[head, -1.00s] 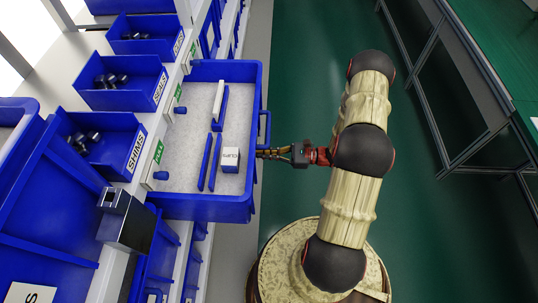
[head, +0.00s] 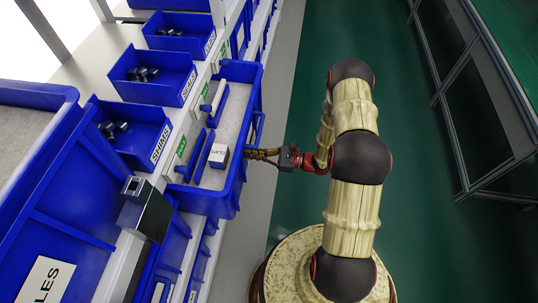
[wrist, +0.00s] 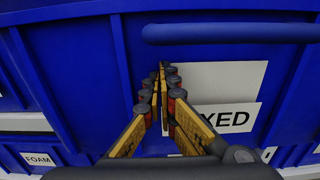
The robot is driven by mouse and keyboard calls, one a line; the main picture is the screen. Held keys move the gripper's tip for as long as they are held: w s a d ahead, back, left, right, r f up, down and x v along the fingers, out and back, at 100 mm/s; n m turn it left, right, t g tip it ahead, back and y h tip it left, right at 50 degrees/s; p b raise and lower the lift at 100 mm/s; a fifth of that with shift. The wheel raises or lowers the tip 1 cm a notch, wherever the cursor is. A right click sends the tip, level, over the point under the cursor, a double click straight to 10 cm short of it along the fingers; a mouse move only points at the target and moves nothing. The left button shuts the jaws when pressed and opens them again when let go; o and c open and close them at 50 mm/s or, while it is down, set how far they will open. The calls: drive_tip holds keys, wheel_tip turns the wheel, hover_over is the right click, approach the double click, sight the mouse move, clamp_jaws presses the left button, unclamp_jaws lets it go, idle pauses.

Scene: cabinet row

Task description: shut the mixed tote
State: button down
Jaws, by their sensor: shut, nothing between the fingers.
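The mixed tote (head: 231,112) is a blue drawer-like bin standing partly out from the cabinet row in the head view. It holds a white box (head: 219,156) and blue and white strips on a pale floor. My gripper (head: 250,153) is shut and empty, its fingertips at the tote's front face. In the wrist view the fingertips (wrist: 162,72) are together against or very near the blue front, just left of a white label (wrist: 226,112) ending in "XED". The tote's blue bar handle (wrist: 232,33) lies above the fingertips. Exact contact cannot be told.
Blue bins of dark parts, including the shims bin (head: 135,137), sit on the shelf at left. A grey metal block (head: 143,209) stands near the tote's lower left. Green floor (head: 300,90) is open at right, before a dark-framed bench (head: 470,110).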

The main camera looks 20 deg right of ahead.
drive_tip(key=x, duration=1.5)
drive_tip(key=shift+w+a, duration=0.2)
drive_tip(key=shift+w, duration=0.05)
drive_tip(key=p+v, duration=0.2)
drive_tip(key=v, duration=1.2)
